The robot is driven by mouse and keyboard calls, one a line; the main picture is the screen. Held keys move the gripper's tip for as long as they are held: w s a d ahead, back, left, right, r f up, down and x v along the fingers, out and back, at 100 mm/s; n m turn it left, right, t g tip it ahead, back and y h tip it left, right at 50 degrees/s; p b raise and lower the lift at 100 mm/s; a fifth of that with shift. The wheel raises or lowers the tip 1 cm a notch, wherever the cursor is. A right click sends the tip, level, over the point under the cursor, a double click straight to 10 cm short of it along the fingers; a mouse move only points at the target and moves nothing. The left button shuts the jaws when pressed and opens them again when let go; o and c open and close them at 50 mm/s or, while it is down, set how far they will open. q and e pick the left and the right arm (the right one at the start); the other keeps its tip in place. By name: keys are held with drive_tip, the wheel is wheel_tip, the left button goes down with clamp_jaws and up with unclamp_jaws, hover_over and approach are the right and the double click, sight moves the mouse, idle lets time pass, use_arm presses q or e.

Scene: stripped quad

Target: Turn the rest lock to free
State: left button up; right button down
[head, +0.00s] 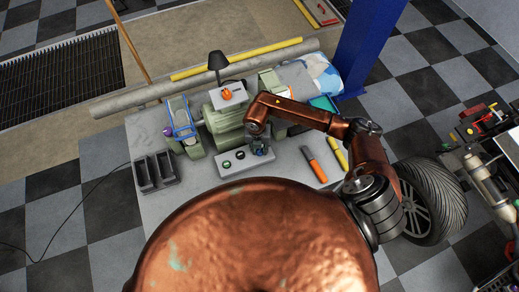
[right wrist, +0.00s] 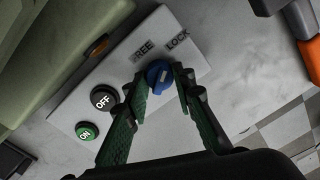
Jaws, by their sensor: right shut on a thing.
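A pale control box (head: 232,171) lies on the grey bench top in front of the green machine. In the right wrist view the box (right wrist: 189,40) carries a blue rotary knob (right wrist: 159,71), with the words FREE and LOCK printed above it. My right gripper (head: 259,148) is over the right end of the box. In the right wrist view its green fingers (right wrist: 158,82) are shut on the blue knob, one on each side. The knob's pale mark is small, and I cannot tell which word it points to. My left gripper is not in view.
A black OFF button (right wrist: 103,98) and a green ON button (right wrist: 87,131) sit on the same box, close to the left finger. An orange-handled tool (head: 314,164) and a yellow one (head: 336,156) lie to the right. A dark bin (head: 155,171) stands left.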

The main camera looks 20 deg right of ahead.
sight(259, 151)
drive_tip(key=n+b, duration=0.2)
drive_tip(key=n, duration=0.1)
drive_tip(key=shift+f, duration=0.1)
drive_tip(key=n+b, duration=0.2)
drive_tip(key=n, duration=0.2)
drive_tip(key=shift+b, duration=0.4)
drive_tip(key=shift+d+n+t+b, duration=0.1)
drive_tip(key=shift+n+t+b, duration=0.2)
drive_tip(key=shift+n+b, duration=1.7)
drive_tip(key=shift+n, duration=0.4)
drive_tip(key=c, duration=1.6)
unclamp_jaws()
drive_tip(key=shift+r, duration=0.3)
drive_tip(key=r, duration=1.1)
drive_tip(key=shift+s+a+r, duration=0.2)
drive_tip(key=shift+a+r, duration=0.05)
drive_tip(key=shift+r, duration=0.1)
